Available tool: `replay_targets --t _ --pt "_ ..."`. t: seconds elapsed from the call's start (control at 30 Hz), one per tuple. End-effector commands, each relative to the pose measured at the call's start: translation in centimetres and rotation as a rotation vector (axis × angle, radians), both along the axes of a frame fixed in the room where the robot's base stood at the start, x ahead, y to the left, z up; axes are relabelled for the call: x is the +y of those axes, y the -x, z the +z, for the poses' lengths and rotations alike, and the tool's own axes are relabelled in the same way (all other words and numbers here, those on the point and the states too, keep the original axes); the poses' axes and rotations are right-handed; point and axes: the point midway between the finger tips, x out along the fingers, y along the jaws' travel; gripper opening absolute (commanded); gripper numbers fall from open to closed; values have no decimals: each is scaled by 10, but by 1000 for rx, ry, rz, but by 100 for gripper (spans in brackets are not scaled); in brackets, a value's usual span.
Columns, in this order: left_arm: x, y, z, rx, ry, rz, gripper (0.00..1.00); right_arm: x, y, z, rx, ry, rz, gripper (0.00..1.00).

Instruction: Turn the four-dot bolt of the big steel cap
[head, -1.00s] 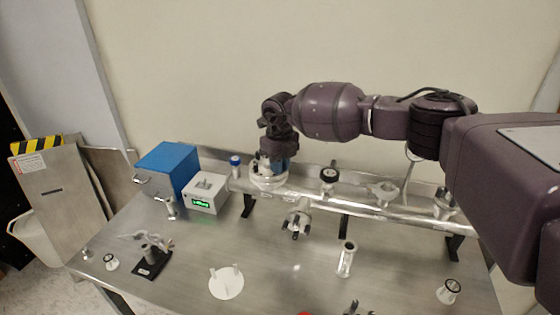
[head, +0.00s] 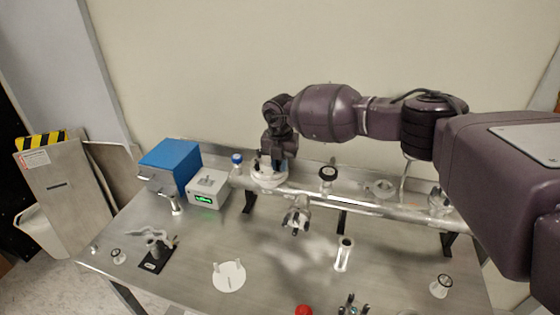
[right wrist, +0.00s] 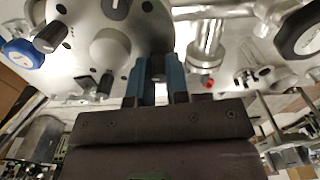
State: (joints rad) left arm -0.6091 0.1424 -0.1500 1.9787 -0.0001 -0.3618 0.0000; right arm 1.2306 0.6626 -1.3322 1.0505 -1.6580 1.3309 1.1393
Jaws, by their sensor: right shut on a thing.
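The big steel cap (head: 267,179) is a round pale metal disc on the pipe along the back of the table. It fills the upper left of the right wrist view (right wrist: 138,33), with a raised middle and several dark-headed bolts around it. My right gripper (head: 276,160) is at the cap from above. In the right wrist view its blue fingers (right wrist: 158,82) are shut on a dark bolt (right wrist: 158,64) at the cap's edge. The fingers hide much of this bolt, and I cannot read its dots. My left gripper is not in view.
A blue box (head: 170,166) and a grey box with a green display (head: 208,190) stand left of the cap. A blue-topped fitting (head: 237,160) is close by. A black knob (head: 328,174) stands right on the pipe. A white disc (head: 229,277) lies in front.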

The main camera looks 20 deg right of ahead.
Motion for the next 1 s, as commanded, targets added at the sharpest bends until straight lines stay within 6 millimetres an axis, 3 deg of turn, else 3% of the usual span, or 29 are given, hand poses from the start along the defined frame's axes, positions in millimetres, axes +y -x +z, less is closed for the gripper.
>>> replay_targets --t 0.4,1.0 --pt "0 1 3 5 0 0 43 0 -1 1 -2 -1 -223 0" --pt "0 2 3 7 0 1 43 0 -1 1 -2 -1 -265 0"
